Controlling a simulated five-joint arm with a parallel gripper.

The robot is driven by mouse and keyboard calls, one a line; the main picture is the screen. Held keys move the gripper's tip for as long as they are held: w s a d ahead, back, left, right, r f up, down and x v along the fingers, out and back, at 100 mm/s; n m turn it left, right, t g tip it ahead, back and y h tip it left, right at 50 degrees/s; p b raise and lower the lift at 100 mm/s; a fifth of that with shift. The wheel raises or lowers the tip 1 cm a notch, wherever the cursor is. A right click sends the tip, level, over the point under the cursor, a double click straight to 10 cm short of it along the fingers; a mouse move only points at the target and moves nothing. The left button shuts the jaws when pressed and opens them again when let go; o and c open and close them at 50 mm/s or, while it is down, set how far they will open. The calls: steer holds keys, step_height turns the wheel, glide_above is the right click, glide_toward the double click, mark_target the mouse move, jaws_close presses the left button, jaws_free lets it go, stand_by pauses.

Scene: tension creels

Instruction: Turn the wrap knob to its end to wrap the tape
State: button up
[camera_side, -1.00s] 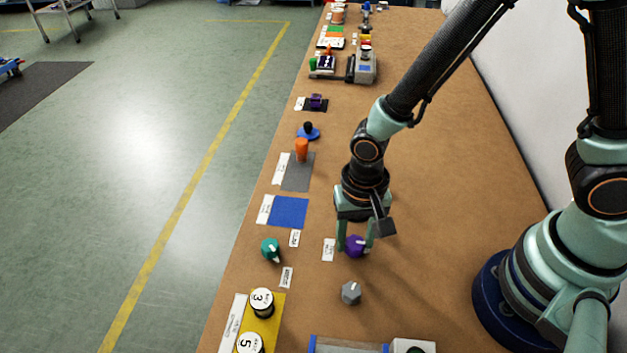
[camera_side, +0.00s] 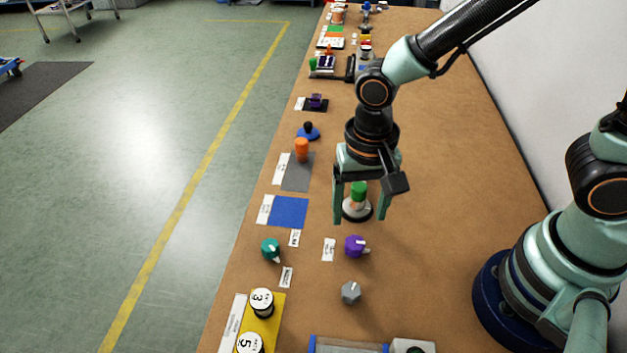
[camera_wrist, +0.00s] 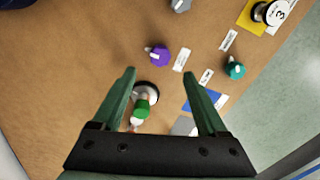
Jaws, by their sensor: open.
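A purple knob (camera_side: 355,246) with a white pointer stands on the bench, its pointer toward the right in the side view. It also shows in the wrist view (camera_wrist: 159,55). A teal knob (camera_side: 270,249) and a grey knob (camera_side: 351,293) stand nearby. The labels are too small to read, so I cannot tell which is the wrap knob. My gripper (camera_side: 360,221) is open and empty, raised beyond the purple knob and apart from it. A green-topped piece on a dark round base (camera_side: 357,209) shows between its fingers, and also in the wrist view (camera_wrist: 143,108).
A yellow board (camera_side: 266,325) with numbered spools is at the front left. A blue square (camera_side: 288,212) and a grey square (camera_side: 298,172) lie left of my gripper. More fixtures line the bench's far end.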

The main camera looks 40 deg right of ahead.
mark_target(355, 241)
steer(key=shift+r, duration=2.05)
step_height(355, 241, down, 12)
steer(key=n, duration=3)
jaws_close()
